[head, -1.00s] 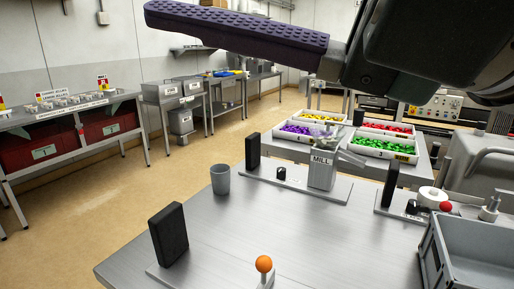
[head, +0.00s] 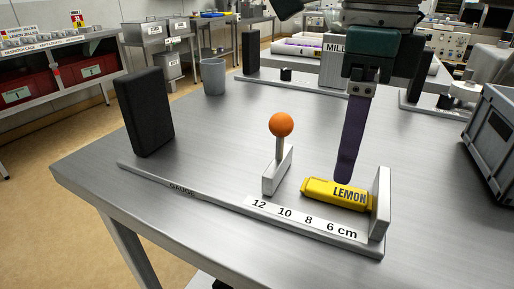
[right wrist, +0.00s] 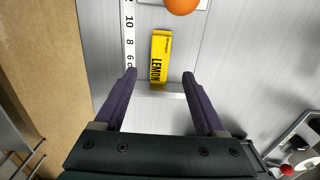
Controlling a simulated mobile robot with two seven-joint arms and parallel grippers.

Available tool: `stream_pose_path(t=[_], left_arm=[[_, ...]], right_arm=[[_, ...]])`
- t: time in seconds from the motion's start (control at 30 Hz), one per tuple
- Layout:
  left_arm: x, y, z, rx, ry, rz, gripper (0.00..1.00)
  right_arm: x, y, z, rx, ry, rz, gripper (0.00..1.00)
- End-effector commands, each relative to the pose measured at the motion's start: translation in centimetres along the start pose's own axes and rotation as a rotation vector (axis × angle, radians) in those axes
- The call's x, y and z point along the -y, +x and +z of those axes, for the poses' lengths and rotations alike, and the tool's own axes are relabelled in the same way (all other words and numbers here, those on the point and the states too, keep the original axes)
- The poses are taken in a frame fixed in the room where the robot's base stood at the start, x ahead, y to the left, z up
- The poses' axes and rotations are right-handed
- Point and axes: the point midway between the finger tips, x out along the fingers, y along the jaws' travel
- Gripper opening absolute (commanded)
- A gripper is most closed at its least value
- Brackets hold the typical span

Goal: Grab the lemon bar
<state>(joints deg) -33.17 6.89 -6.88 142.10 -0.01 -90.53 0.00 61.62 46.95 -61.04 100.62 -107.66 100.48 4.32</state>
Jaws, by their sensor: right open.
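The yellow lemon bar (head: 335,192), printed LEMON, lies on the gauge (head: 222,202) between the grey slider with the orange knob (head: 281,125) and the upright grey end stop (head: 380,204). My right gripper (head: 344,180) points down just above and behind the bar, seen edge-on. In the right wrist view, the lemon bar (right wrist: 160,58) lies ahead, lined up with the gap between the two open purple fingers (right wrist: 160,75), with nothing between them. My left gripper is not in view.
The gauge strip reads 12, 10, 8, 6 cm. A black block (head: 145,112) stands at its left end. A grey cup (head: 213,77) and a mill (head: 335,60) stand behind; a grey crate (head: 492,135) is at right.

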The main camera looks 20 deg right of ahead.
Motion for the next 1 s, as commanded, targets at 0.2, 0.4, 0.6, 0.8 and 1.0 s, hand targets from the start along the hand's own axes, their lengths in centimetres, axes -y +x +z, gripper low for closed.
stream_pose_path(t=[0.2,0.4,0.6,0.8,1.0], left_arm=[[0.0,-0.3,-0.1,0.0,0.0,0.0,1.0],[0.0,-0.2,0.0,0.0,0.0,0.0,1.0],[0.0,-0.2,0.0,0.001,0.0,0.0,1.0],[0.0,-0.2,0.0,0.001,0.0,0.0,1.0],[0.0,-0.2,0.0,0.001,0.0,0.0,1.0]], right_arm=[[-0.1,3.0,0.0,-0.003,-0.002,0.005,0.72],[-0.1,5.2,0.1,0.001,-0.002,0.003,0.72],[-0.1,5.4,0.2,0.002,-0.002,0.002,0.72],[-0.1,5.3,0.2,0.003,-0.002,0.003,0.53],[-0.1,5.3,0.2,0.003,-0.002,0.003,0.31]])
